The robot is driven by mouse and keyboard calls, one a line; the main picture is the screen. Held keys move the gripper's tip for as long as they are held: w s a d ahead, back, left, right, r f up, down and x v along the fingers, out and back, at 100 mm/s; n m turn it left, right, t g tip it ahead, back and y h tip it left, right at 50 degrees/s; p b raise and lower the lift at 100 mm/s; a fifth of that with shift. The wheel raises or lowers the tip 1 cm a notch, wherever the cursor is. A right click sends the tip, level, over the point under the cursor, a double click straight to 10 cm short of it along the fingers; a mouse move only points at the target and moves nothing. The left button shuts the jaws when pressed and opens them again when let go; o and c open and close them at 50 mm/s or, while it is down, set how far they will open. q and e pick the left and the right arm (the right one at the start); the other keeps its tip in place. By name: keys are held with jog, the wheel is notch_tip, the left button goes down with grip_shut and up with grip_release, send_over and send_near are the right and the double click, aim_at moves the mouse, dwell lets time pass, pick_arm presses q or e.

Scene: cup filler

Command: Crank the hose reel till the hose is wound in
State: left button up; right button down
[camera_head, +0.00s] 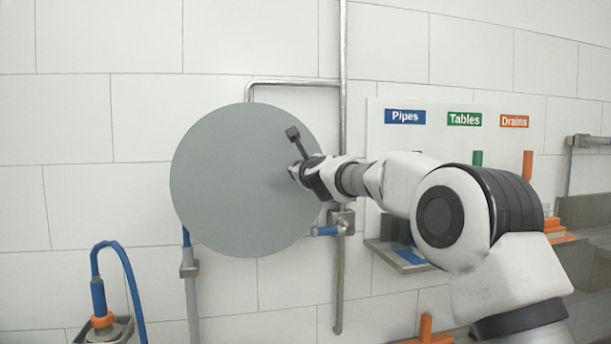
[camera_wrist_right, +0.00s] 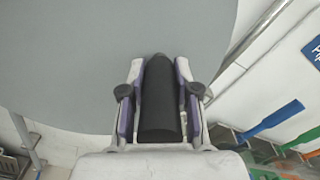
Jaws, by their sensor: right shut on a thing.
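The hose reel (camera_head: 230,190) is a large grey disc on the tiled wall in the head view, and its grey face fills the top of the right wrist view (camera_wrist_right: 70,60). My right gripper (camera_head: 300,172) is at the right part of the disc. In the right wrist view my right gripper (camera_wrist_right: 160,95) is shut around a black cylindrical crank handle (camera_wrist_right: 159,100), with a finger on each side. A dark crank arm end (camera_head: 292,133) shows just above the gripper. A blue hose (camera_head: 132,275) loops at the lower left. My left gripper is not in view.
A metal pipe (camera_head: 342,60) runs down the wall behind the disc, with a blue-handled valve (camera_head: 326,231) at its lower right. A board with Pipes, Tables and Drains labels (camera_head: 464,119) and coloured tools is at right.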

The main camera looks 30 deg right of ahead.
aim_at(290, 211)
notch_tip(290, 211, down, 10)
jog(key=m+b, duration=0.2)
jog(key=b, duration=0.1)
jog(key=m+b, duration=0.3)
jog(key=b, duration=0.1)
jog(key=m+b, duration=0.3)
jog(key=b, duration=0.1)
jog(key=shift+a+r, duration=0.15)
jog(key=shift+r, duration=0.1)
jog(key=shift+w+a+f+m+b, duration=0.2)
jog(key=shift+a+f+m+b, duration=0.3)
jog(key=shift+f+m+b, duration=0.45)
jog(key=shift+w+a+f+b, duration=0.1)
jog(key=shift+a+f+b, duration=0.25)
jog(key=shift+a+b, duration=0.1)
jog(key=c, duration=0.8)
grip_release()
jog(key=shift+c, duration=0.2)
jog(key=shift+r, duration=0.1)
